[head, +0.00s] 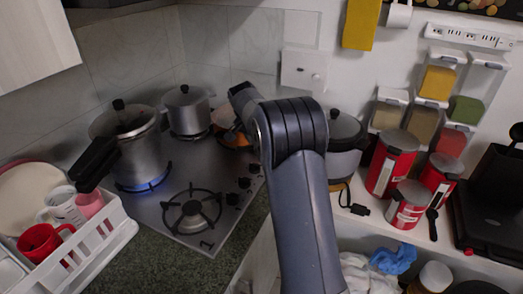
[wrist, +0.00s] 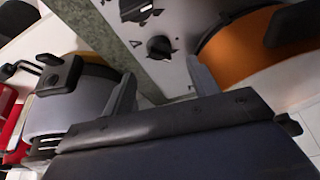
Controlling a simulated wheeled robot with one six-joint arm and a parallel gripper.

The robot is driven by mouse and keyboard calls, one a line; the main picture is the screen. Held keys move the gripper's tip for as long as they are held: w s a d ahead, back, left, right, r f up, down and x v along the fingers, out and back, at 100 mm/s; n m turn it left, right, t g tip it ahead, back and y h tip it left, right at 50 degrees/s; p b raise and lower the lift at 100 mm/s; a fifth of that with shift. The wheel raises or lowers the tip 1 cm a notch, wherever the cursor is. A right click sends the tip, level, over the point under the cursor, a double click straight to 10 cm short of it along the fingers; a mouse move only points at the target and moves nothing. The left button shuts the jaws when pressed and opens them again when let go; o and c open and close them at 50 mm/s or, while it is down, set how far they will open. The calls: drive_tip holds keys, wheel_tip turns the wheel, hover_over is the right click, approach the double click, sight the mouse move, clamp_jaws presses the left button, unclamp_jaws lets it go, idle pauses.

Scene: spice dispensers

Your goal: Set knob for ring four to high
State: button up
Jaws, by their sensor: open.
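The stove (head: 165,215) is a steel hob with black knobs along its right edge. One black knob (wrist: 160,47) shows close up in the wrist view, with printed marks beside it. A second knob (wrist: 135,10) is cut by the top edge. In the head view, black knobs (head: 244,182) line the hob's right side. I cannot tell which knob belongs to ring four. My gripper (wrist: 160,72) is open and empty, its two fingers apart. The near knob lies beyond the gap between the fingertips, seemingly apart from them. In the head view my arm hides the gripper.
An orange pan (wrist: 235,45) sits close right of the fingers in the wrist view. A grey cooker (head: 345,135) stands on the counter beside the hob. A steel pot (head: 135,150) sits over a blue flame. A front burner (head: 192,212) is bare.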

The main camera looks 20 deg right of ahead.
drive_tip(key=v, duration=0.4)
drive_tip(key=p+x, duration=0.1)
drive_tip(key=x, duration=0.9)
drive_tip(key=shift+d+f, duration=0.1)
drive_tip(key=shift+f, duration=0.3)
